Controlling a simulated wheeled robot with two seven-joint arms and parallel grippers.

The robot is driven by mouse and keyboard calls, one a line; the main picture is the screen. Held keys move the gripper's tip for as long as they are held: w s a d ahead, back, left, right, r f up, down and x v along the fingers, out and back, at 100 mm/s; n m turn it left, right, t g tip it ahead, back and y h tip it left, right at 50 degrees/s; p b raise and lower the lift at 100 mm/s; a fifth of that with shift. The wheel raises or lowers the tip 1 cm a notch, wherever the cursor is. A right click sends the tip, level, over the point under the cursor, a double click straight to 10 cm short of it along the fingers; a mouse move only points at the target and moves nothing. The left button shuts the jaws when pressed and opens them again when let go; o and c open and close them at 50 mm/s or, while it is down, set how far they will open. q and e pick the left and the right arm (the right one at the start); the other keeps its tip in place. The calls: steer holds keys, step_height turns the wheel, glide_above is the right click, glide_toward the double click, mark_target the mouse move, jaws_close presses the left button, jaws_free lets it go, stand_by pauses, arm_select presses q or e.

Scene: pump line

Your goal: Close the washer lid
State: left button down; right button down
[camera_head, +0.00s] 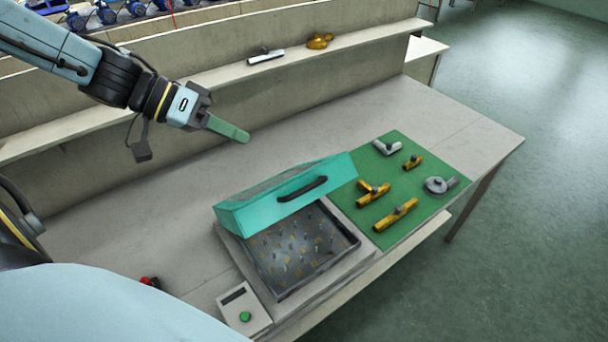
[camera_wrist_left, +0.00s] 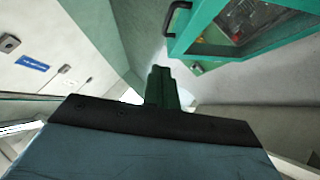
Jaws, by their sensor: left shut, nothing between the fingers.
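The washer is a grey box set in the bench, with a teal lid (camera_head: 285,190) that stands open, tilted up along its back side. A black handle (camera_head: 302,189) runs along the lid's face. The open basin (camera_head: 300,248) below shows a dark, speckled floor. My left gripper (camera_head: 228,129) is shut and empty, with green fingers, in the air above the bench, behind and left of the lid and apart from it. In the left wrist view the shut fingers (camera_wrist_left: 161,88) point toward the lid (camera_wrist_left: 240,25), whose handle (camera_wrist_left: 177,17) shows at the top. My right gripper is not in view.
A green mat (camera_head: 418,176) with several brass and grey fittings lies right of the washer. A control box with a green button (camera_head: 245,316) sits at its front left. A shelf (camera_head: 210,78) with a few parts runs behind. The bench left of the washer is mostly clear.

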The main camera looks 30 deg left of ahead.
arm_select(q)
steer(key=b, duration=0.3)
glide_above(291, 189)
steer(key=a, duration=0.1)
steer(key=f, duration=0.6)
steer(key=shift+a+f, duration=0.2)
steer(key=shift+f, duration=0.2)
steer(key=shift+d+f+b, duration=0.55)
steer(key=shift+d+f, duration=0.15)
steer(key=shift+f, duration=0.3)
steer(key=shift+s+d+f, duration=0.25)
steer(key=shift+d+f, duration=0.15)
steer(key=shift+f, duration=0.2)
